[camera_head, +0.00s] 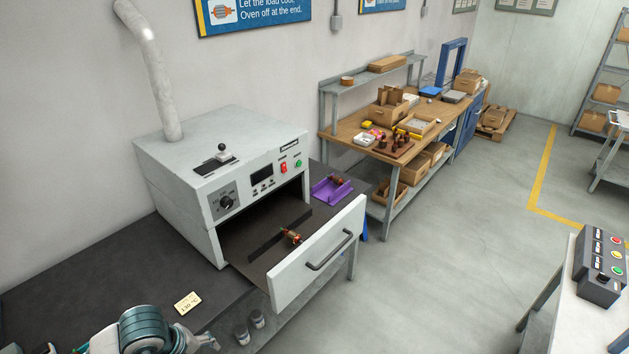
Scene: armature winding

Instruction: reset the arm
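The teal and white arm (145,330) at the bottom left edge is mine. What looks like part of my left gripper (203,341) shows at its right end, cut off by the frame, so I cannot tell if it is open or shut. It is over the front of the dark bench, apart from the oven. My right gripper is out of view. The grey oven (165,160) has its front drawer (318,257) pulled out. A copper-wound armature (291,236) lies on the dark drawer floor. Another armature (337,180) rests in a purple tray (322,190) beside the oven.
A small card reading 130 °C (187,303) lies on the dark bench (80,275). The open drawer and its handle (329,251) jut out over the floor. A wooden workbench (347,137) with boxes stands behind. A control box (600,265) is at right. The middle floor is clear.

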